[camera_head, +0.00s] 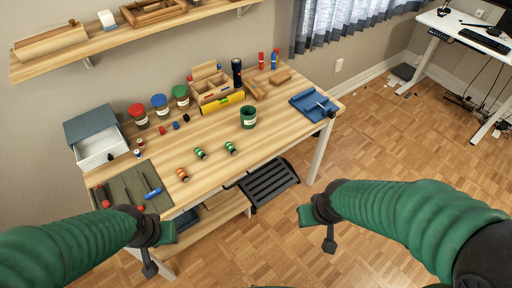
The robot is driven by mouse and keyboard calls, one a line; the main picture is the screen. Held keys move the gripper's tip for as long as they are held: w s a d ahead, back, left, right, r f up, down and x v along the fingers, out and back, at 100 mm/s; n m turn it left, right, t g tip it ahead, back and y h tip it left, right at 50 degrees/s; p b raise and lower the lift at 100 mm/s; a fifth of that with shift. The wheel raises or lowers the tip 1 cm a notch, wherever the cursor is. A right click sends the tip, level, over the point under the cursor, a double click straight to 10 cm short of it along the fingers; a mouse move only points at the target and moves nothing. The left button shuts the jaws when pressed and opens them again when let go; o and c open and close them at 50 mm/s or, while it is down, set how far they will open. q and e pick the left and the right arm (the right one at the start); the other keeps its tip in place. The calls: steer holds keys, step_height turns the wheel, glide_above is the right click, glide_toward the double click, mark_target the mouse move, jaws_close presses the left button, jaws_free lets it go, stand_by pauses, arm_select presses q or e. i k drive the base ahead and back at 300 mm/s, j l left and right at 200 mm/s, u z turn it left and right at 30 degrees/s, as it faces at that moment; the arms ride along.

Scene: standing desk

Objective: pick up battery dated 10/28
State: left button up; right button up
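Three striped batteries lie on the wooden desk top. An orange one (182,174) is nearest the front, a green one (200,153) is in the middle, and another green one (231,148) is to its right. Any dates on them are too small to read. My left gripper (161,251) is in front of the desk's left part, apart from the batteries, with its fingers spread and empty. My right gripper (317,230) is over the floor right of the desk, also open and empty.
The desk (217,177) also bears a dark green cup (248,117), a wooden organizer (211,86), lidded jars (160,106), a blue tray (313,106), a white drawer box (98,147) and a tool mat (127,188). A wall shelf (120,39) hangs behind. Bare wood surrounds the batteries.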

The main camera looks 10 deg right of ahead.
mark_target(232, 149)
steer(key=u, duration=0.95)
steer(key=l+u, duration=0.4)
steer(key=i+l+u, duration=0.1)
steer(key=l+u, duration=0.5)
steer(key=u, duration=0.25)
steer(key=k+l+u, duration=0.1)
steer(key=l+u, duration=0.3)
steer(key=k+l+u, duration=0.15)
steer(key=u, duration=0.25)
steer(key=k+l, duration=0.3)
steer(key=l, duration=0.2)
steer(key=k+l+u, duration=0.15)
steer(key=l, duration=0.3)
steer(key=k+l, duration=0.4)
steer(key=l+u, duration=0.05)
steer(key=l, duration=0.05)
